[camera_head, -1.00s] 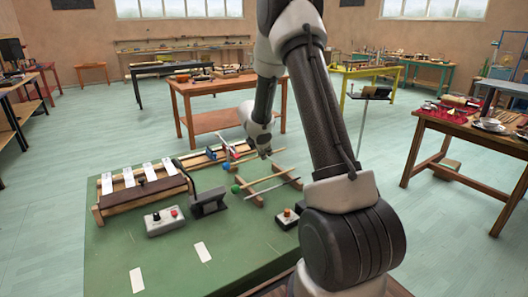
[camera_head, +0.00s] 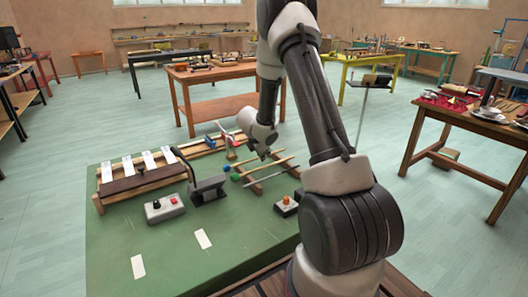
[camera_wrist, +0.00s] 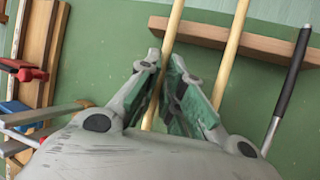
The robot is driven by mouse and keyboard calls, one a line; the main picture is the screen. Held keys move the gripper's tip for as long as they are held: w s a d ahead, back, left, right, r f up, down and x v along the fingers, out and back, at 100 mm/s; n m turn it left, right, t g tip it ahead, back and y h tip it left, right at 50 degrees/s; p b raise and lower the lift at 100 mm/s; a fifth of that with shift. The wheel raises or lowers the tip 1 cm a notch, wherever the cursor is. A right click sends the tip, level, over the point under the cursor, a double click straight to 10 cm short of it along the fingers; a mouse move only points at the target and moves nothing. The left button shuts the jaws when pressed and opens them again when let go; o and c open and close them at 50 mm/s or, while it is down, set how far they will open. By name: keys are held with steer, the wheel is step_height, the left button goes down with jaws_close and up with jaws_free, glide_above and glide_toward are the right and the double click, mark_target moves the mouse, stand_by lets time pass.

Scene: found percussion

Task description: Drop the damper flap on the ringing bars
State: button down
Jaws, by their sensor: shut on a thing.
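The ringing bars (camera_head: 128,166) are several pale bars in a wooden frame at the bench's left. A long dark brown flap (camera_head: 143,183), which looks like the damper, lies along the frame's front; I cannot tell whether it touches the bars. My gripper (camera_head: 263,156) is right of the frame, over the stick rack. In the wrist view my gripper (camera_wrist: 160,85) is shut around a pale wooden stick (camera_wrist: 174,25), the one farthest from the black-handled rod. Its head is out of the wrist view; it seems to be the blue-headed mallet (camera_head: 227,168).
Another pale stick (camera_wrist: 231,50) and a black-handled rod (camera_wrist: 294,75) lie across the wooden rail (camera_wrist: 205,33). A grey box with buttons (camera_head: 164,208) and a dark block-like stand (camera_head: 208,189) sit before the bars.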

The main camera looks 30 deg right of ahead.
steer(key=shift+f, duration=0.3)
stand_by(0.5)
steer(key=c, duration=1.5)
jaws_free()
steer(key=v, duration=1.2)
